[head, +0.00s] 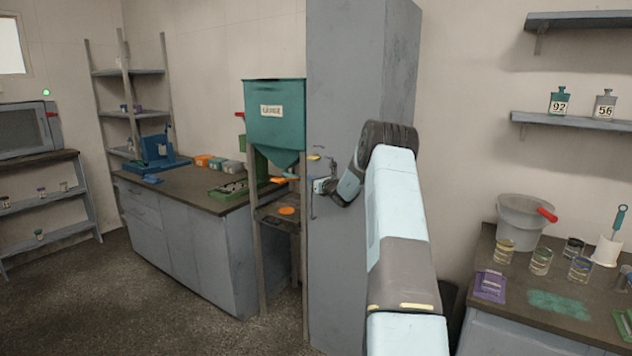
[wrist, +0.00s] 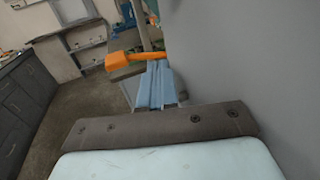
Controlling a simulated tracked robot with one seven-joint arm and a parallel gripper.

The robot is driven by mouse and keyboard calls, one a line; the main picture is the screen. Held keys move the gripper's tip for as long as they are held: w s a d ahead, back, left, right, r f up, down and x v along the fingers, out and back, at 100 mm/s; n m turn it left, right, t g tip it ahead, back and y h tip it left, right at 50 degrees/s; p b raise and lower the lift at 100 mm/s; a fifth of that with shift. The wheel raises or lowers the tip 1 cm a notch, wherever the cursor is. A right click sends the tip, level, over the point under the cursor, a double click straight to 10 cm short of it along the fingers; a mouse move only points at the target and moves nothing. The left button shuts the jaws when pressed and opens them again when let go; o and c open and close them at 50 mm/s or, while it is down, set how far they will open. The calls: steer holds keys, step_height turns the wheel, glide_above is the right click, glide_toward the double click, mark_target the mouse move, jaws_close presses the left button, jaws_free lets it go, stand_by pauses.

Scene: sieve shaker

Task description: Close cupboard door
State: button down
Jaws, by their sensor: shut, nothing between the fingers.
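The tall grey cupboard (head: 346,80) stands in the middle of the head view. Its broad front face looks flush, and I see no clear gap at the door's edges. A dark upright handle (head: 312,206) shows low on the left part of that face. My gripper (head: 319,186) is shut and empty, close to the face beside the handle. I cannot tell whether it touches. In the wrist view my blue fingers (wrist: 155,86) lie together alongside a large plain grey surface (wrist: 240,60), which fills the right side. My arm hides part of the cupboard front.
A teal hopper (head: 275,115) on a stand, with an orange piece (head: 284,180) below it, is just left of the cupboard. The orange piece (wrist: 130,60) also shows near my fingertips. A bench with glass jars (head: 541,261) stands right. Open floor (head: 130,290) lies left.

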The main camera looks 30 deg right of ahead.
steer(key=shift+s, duration=0.4)
steer(key=s+a, duration=0.6)
steer(key=a, duration=0.6)
steer(key=shift+s, duration=0.15)
steer(key=s+a+r+n+g+y, duration=0.2)
steer(key=s+a+r+n+g, duration=0.1)
steer(key=s+a+r+n, duration=0.4)
steer(key=s+a+r+n+g+y, duration=0.35)
steer(key=s+a+n, duration=0.25)
steer(key=s+a, duration=0.35)
steer(key=s+a+r+n+g+y, duration=0.1)
steer(key=s+a+r+n+g, duration=0.2)
steer(key=s+a+r+n, duration=0.45)
steer(key=s+a+n+g+h, duration=0.3)
steer(key=s+n, duration=0.3)
steer(key=s, duration=1.2)
steer(key=s+d+f+n+h, duration=0.1)
steer(key=s+d+n+h, duration=0.2)
steer(key=s, duration=0.6)
steer(key=s+d+f+n+h, duration=0.2)
steer(key=s+d+n+h, duration=0.2)
steer(key=s, duration=0.5)
steer(key=shift+s+d, duration=0.4)
steer(key=shift+d, duration=0.65)
steer(key=shift+t, duration=0.25)
